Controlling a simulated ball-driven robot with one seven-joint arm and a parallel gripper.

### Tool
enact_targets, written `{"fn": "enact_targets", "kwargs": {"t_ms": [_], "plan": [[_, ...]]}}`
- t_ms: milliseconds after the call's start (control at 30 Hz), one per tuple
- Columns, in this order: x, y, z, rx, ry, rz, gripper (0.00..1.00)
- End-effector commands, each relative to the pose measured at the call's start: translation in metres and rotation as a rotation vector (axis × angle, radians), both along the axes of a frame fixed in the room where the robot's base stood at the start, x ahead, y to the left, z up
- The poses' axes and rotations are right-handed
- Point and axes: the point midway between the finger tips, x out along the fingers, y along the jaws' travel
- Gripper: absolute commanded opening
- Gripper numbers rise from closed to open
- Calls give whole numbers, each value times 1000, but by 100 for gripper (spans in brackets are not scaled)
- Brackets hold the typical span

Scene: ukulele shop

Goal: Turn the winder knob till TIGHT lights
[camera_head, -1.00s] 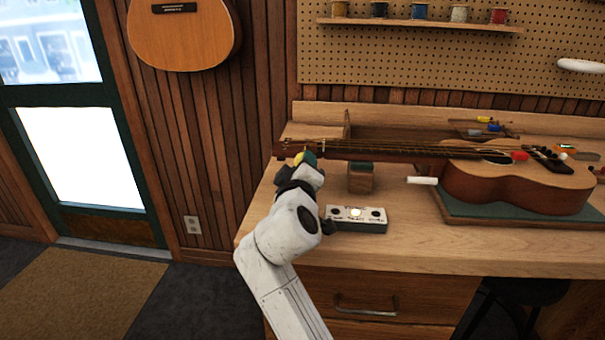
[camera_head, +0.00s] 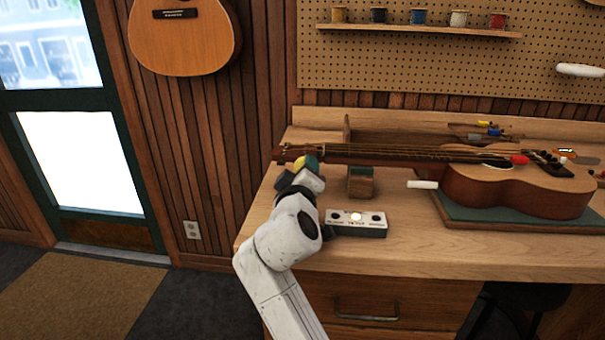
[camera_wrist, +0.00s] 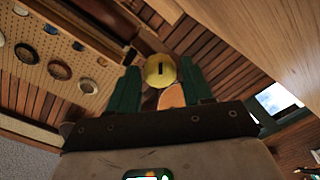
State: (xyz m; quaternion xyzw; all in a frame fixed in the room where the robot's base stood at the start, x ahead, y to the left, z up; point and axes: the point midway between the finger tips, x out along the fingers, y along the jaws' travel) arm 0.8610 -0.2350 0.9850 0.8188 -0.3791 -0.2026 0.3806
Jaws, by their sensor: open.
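The winder knob (camera_wrist: 160,71) is a round yellow disc with a dark slot upright in the wrist view. It also shows as a yellow spot (camera_head: 299,164) at the headstock end of the ukulele (camera_head: 515,188). My gripper (camera_wrist: 158,82) has green fingers, one on each side of the knob. The fingers are open, with a small gap at the left; contact at the right is unclear. A white-topped indicator box (camera_head: 343,227) on the bench has three lamps. Its middle lamp (camera_head: 356,216) glows; the outer two are dark. I cannot read the labels.
The ukulele's body lies on a green mat (camera_head: 470,214), and a small block (camera_head: 360,183) supports its neck. A white rod (camera_head: 422,184) lies near the body. Bench front (camera_head: 420,255) is clear right of the box. Tools (camera_head: 487,129) lie at the back.

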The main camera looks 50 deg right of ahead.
Motion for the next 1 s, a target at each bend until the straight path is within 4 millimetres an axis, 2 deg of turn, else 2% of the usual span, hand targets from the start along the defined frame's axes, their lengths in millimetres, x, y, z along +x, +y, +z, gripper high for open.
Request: {"fn": "enact_targets", "kwargs": {"t_ms": [167, 600, 800, 1000], "plan": [[-10, 14, 1, -1, 0, 2, 50], [-59, 74, 3, 1, 1, 3, 50], [-67, 83, 4, 0, 1, 1, 50], [-68, 84, 4, 0, 2, 0, 50]]}}
